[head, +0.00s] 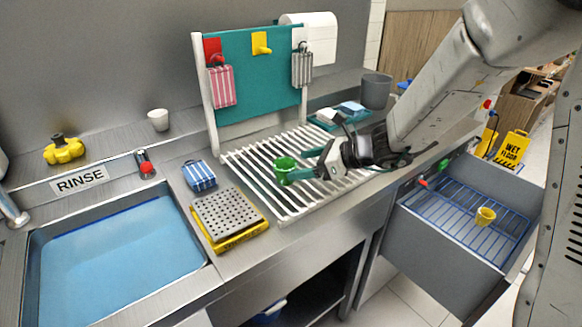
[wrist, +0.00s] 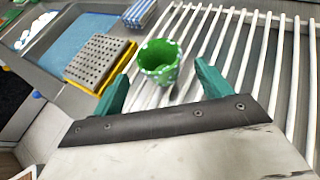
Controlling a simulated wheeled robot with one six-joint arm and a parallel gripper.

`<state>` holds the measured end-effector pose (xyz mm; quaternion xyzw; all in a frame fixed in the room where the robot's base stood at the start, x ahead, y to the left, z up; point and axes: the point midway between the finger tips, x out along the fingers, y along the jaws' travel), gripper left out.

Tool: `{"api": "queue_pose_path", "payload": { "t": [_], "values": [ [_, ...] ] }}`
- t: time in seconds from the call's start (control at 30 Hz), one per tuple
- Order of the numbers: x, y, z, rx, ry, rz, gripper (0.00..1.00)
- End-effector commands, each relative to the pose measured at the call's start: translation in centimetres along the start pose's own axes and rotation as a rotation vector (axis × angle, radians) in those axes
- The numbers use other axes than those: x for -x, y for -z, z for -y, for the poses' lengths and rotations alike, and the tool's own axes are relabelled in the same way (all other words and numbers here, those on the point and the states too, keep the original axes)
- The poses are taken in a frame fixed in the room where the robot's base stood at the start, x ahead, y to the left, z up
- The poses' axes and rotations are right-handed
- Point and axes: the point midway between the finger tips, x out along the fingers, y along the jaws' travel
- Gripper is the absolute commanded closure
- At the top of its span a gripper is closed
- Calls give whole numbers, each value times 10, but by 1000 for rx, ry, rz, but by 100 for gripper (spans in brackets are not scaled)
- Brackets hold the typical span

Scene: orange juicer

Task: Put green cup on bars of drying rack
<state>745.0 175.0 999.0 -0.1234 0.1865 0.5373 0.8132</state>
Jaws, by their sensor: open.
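The green cup (head: 286,169) with light spots stands on the white bars of the drying rack (head: 330,183), near the rack's left part. In the wrist view the green cup (wrist: 160,62) appears upright, its open top facing me, just beyond the fingertips. My gripper (head: 300,178) is low over the rack beside the cup. In the wrist view its green fingers (wrist: 160,85) are spread wide, with a gap to the cup on both sides. The gripper is open and holds nothing. The cup's underside is hidden.
A perforated metal block on a yellow tray (head: 230,221) and a blue striped cloth (head: 199,176) lie left of the rack. The water-filled sink (head: 118,250) is further left. A teal board (head: 258,75) rises behind the rack. An open drawer (head: 467,212) holding a yellow cup (head: 485,216) is at right.

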Motion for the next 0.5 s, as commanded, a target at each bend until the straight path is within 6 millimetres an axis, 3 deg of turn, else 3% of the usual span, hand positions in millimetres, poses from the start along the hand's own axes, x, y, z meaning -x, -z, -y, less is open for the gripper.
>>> {"api": "queue_pose_path", "payload": {
  "t": [0.2, 0.5],
  "values": [
    [44, 0, 1, 1, 4, 0, 23],
    [66, 0, 0, 0, 0, 0, 23]
  ]
}}
